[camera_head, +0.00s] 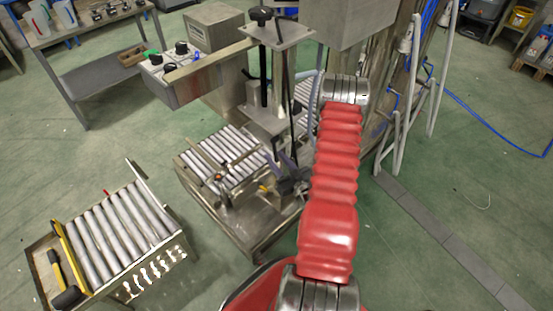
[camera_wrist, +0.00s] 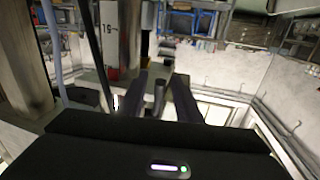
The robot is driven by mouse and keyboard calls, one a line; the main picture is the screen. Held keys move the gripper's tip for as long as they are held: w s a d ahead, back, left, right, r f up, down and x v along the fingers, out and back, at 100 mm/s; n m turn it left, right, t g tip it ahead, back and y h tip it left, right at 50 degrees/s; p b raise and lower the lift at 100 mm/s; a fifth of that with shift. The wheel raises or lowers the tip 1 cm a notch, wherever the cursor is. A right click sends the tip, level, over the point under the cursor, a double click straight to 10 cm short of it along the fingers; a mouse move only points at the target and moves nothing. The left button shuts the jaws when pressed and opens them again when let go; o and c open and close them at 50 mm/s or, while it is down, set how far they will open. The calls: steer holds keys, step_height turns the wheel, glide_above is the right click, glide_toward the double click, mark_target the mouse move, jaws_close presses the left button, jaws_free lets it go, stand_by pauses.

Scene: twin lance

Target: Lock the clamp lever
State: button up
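In the wrist view, my gripper (camera_wrist: 160,80) has its two dark fingers apart. A dark upright lever with a rounded top (camera_wrist: 159,94) shows in the gap between them. It looks like the clamp lever, but I cannot tell how far beyond the fingertips it stands or whether they touch it. In the head view, my gripper (camera_head: 287,172) is low beside the machine's roller bed, partly hidden by my red-sleeved arm. The clamp lever cannot be made out for sure there. Small dark and orange-tipped fittings (camera_head: 264,188) sit on the bed's near end.
The machine's post and black-knobbed screw (camera_head: 262,60) stand just behind my gripper. A control box (camera_head: 180,75) juts out at upper left. A separate roller table (camera_head: 115,225) stands at lower left. Hanging cables run close to my arm. Green floor is open on the right.

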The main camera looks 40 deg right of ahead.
steer(key=shift+c, duration=0.3)
jaws_close()
steer(key=shift+w, duration=0.15)
stand_by(0.3)
steer(key=shift+w+f+t, duration=0.1)
steer(key=shift+w+t, duration=0.1)
steer(key=shift+t, duration=0.4)
steer(key=shift+o, duration=0.3)
jaws_free()
steer(key=shift+s, duration=0.1)
